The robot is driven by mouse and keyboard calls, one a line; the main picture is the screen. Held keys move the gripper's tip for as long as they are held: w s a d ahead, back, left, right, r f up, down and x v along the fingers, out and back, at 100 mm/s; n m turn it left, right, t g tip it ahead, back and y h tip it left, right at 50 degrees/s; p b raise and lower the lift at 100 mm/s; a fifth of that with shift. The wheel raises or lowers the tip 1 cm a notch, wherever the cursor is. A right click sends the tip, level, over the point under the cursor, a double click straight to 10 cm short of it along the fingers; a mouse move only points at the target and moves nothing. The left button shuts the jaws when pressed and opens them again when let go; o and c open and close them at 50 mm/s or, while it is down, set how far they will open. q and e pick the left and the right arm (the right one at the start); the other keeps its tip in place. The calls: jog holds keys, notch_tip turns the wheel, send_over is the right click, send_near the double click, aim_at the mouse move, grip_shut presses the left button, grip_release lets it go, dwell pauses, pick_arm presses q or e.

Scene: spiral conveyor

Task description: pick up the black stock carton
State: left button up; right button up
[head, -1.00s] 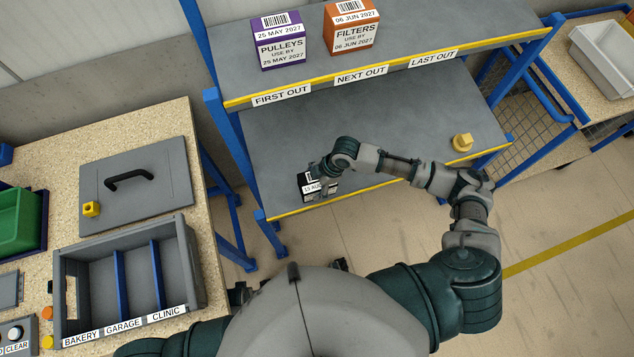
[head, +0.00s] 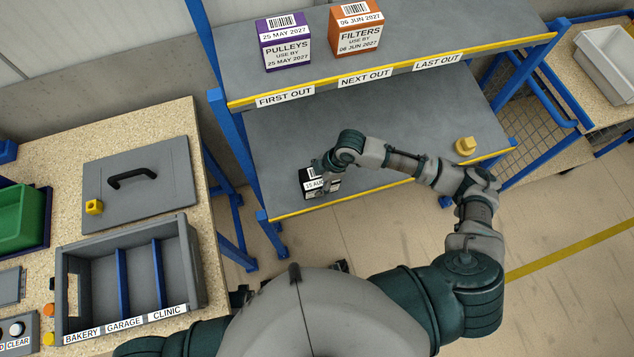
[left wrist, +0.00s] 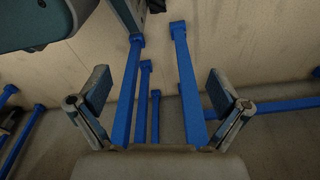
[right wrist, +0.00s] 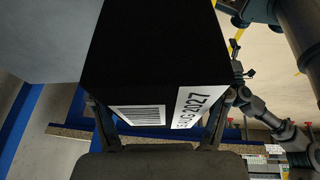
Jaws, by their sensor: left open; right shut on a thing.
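The black stock carton (head: 312,184) is at the left front of the lower shelf in the head view. Its white date label is partly covered by my right gripper (head: 327,177). In the right wrist view the carton (right wrist: 150,55) fills the middle, with a barcode and a label ending in 2027. My right gripper (right wrist: 158,125) is shut on the carton, a finger on each side. I cannot tell if the carton touches the shelf. My left gripper (left wrist: 160,100) is open and empty in the left wrist view, with blue frame bars beyond it.
A purple PULLEYS carton (head: 284,45) and an orange FILTERS carton (head: 355,30) stand on the upper shelf (head: 430,35). A yellow knob-like piece (head: 465,146) sits on the lower shelf (head: 285,130) at right. A divided grey tray (head: 88,290) is on the left table.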

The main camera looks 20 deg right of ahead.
pick_arm(q)
jog(key=shift+s+a+f+p, duration=0.25)
jog(key=shift+s+f+p, duration=0.35)
jog(key=shift+s+f, duration=0.65)
pick_arm(e)
jog(key=s+a, duration=0.1)
jog(key=s, duration=0.4)
jog(key=s+r, duration=0.1)
jog(key=s, duration=0.4)
jog(key=s+a, duration=0.1)
jog(key=s, duration=0.4)
jog(key=shift+s+a+r, duration=0.2)
jog(key=shift+s+a, duration=0.15)
jog(key=shift+s, duration=0.05)
